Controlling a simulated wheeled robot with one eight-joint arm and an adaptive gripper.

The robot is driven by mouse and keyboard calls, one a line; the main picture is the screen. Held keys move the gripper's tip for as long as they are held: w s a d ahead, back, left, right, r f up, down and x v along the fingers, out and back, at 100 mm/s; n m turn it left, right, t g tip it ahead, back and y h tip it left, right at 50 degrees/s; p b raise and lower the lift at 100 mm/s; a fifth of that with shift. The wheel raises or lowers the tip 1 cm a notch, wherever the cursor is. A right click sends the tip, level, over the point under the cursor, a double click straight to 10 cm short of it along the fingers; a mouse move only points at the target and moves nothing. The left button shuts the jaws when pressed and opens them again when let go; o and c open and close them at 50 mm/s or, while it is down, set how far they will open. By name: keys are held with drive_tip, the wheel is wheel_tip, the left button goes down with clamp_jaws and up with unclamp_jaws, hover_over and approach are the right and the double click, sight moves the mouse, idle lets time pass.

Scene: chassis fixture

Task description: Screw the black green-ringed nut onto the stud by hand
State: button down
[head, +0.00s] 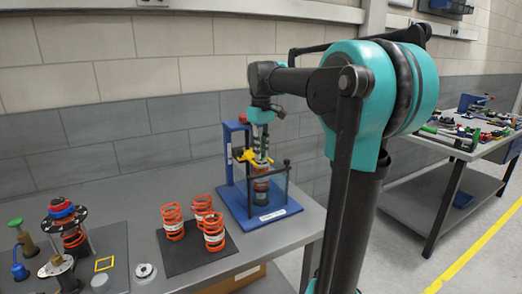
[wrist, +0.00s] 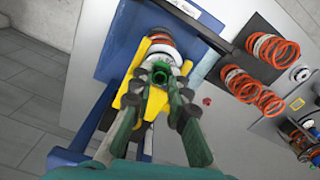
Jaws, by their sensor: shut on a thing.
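In the wrist view my gripper (wrist: 161,84) is shut on the green-ringed nut (wrist: 160,75), whose dark centre shows between the fingertips. In the head view my gripper (head: 261,148) points down into the blue-based fixture (head: 277,214), and the nut is too small to make out there. The yellow clamp (wrist: 131,100) lies around the nut and fingers in the wrist view; it also shows in the head view (head: 244,155). A strut with an orange spring (head: 261,184) stands upright in the fixture. The stud is hidden, so I cannot tell how far the nut sits on it.
Several orange springs (head: 173,222) stand on a dark mat (head: 196,252) left of the fixture. Further left are a strut assembly (head: 69,222) and small parts. A black guard frame (head: 286,182) stands at the fixture's right. A second bench (head: 462,148) with tools is at the right.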

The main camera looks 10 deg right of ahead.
drive_tip(key=m, duration=0.5)
drive_tip(key=shift+s+f, duration=0.1)
drive_tip(key=shift+f, duration=0.1)
drive_tip(key=c, duration=1.4)
unclamp_jaws()
drive_tip(key=shift+r, duration=0.15)
drive_tip(key=shift+r, duration=1.15)
